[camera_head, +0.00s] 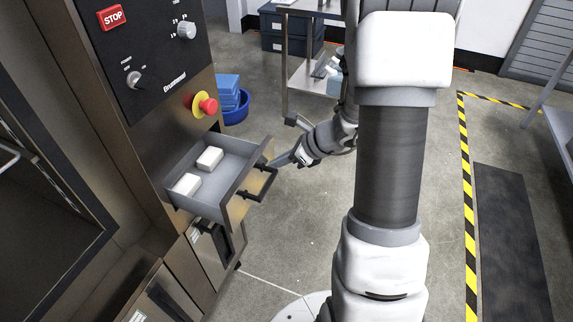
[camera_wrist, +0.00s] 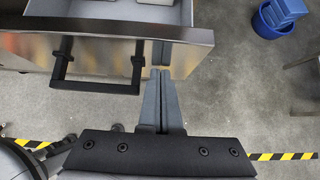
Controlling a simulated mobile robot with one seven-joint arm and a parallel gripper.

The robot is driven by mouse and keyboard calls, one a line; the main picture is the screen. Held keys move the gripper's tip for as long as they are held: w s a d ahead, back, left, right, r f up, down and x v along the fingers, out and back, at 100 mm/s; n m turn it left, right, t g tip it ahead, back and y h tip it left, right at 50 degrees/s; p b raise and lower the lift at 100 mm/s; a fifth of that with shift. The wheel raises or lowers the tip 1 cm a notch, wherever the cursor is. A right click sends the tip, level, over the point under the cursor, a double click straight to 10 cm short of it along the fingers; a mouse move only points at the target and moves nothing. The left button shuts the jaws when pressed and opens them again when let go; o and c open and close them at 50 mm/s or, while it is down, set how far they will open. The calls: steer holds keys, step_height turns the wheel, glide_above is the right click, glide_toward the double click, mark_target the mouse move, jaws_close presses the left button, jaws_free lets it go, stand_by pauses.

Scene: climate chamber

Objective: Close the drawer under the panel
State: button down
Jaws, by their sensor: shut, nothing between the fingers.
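The drawer (camera_head: 215,185) under the black control panel (camera_head: 140,45) stands pulled out, with two white blocks (camera_head: 209,158) inside. Its metal front carries a black bar handle (camera_head: 262,185). My gripper (camera_head: 281,162) is shut and empty, close in front of the drawer front, near the far end of the handle. In the wrist view, the shut fingertips (camera_wrist: 160,74) point at the drawer front (camera_wrist: 100,45), just right of the handle (camera_wrist: 97,86). The fingers mirror in the metal. I cannot tell whether the tips touch it.
A red emergency stop button (camera_head: 207,105) sits on the cabinet above the drawer. A blue tub (camera_head: 236,112) with blue items stands on the floor behind. A metal cart (camera_head: 298,75) stands at the back. Open floor lies in front of the drawer.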

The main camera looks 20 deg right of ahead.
glide_above(221, 172)
steer(key=w+d, duration=0.2)
steer(key=w, duration=0.1)
steer(key=shift+w, duration=0.15)
steer(key=shift+w+a+r+p, duration=0.15)
steer(key=shift+w+a+p, duration=0.05)
steer(key=shift+a+p, duration=0.1)
